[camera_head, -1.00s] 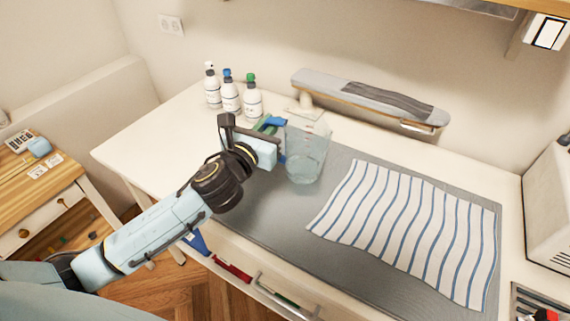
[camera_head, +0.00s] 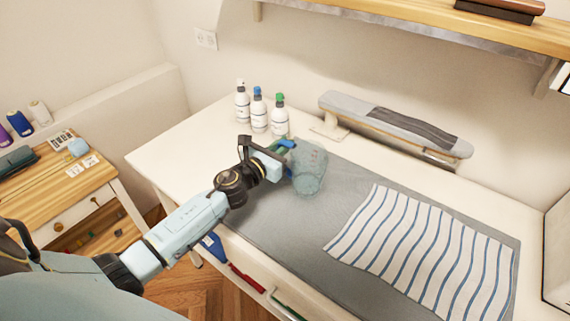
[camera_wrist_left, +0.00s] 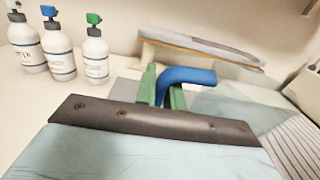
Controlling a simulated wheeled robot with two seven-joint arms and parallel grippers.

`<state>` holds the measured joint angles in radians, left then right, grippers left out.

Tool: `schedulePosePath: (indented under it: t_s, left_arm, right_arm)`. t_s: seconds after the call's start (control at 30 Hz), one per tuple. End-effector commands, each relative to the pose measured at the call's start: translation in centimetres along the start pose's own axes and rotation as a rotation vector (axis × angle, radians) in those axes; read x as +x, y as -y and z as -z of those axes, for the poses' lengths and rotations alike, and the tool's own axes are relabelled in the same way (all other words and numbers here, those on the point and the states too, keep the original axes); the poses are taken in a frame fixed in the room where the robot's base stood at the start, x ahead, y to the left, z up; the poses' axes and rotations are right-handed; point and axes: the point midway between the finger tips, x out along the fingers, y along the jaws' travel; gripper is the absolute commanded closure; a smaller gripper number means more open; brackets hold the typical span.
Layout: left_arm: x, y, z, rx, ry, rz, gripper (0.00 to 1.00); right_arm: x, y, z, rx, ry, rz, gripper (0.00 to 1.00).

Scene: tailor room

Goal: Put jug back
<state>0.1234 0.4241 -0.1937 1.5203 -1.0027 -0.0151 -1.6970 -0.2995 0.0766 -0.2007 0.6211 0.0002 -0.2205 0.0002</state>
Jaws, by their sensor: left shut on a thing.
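The jug (camera_head: 309,170) is clear and see-through with a blue handle, and it is upright at the back left part of the grey mat (camera_head: 262,215). I cannot tell if its base touches the mat. My left gripper (camera_head: 284,148) reaches in from the left and is shut on the jug's handle. In the left wrist view, the green fingers (camera_wrist_left: 163,90) close around the blue handle (camera_wrist_left: 190,76), and the clear body is faint to the right. My right gripper is not in view.
Several things surround the mat: three capped bottles (camera_head: 259,112) at back left, a sleeve ironing board (camera_head: 395,125) behind, and a striped cloth (camera_head: 425,250) at right. A wooden shelf (camera_head: 430,28) hangs above. The white table (camera_head: 165,150) is clear at left.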

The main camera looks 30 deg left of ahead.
Motion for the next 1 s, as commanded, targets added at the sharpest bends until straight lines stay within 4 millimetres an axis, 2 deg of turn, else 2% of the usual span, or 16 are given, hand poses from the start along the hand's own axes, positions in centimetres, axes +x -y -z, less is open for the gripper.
schedulePosePath:
  t_s: [0.33,0.57,0.77,0.8,0.93,1.0]
  left_arm:
    - [0.0,0.0,3.8,-0.005,0.002,-0.001,1.0]
    - [0.0,-0.1,3.7,0.0,0.003,-0.001,1.0]
    - [0.0,0.0,4.2,0.0,0.003,-0.001,1.0]
    - [0.0,0.0,4.2,0.0,0.001,-0.001,0.87]
    - [0.0,0.0,4.2,0.0,0.001,-0.001,0.7]
    - [0.0,0.0,4.2,0.001,0.001,-0.001,0.68]
  right_arm:
    - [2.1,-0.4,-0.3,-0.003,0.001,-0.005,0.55]
    - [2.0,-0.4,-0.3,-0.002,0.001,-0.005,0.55]
    - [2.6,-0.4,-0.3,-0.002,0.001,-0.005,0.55]
    - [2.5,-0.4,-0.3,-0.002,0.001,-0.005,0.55]
    - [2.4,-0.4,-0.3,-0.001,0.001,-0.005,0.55]
    - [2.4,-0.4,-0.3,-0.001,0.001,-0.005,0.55]
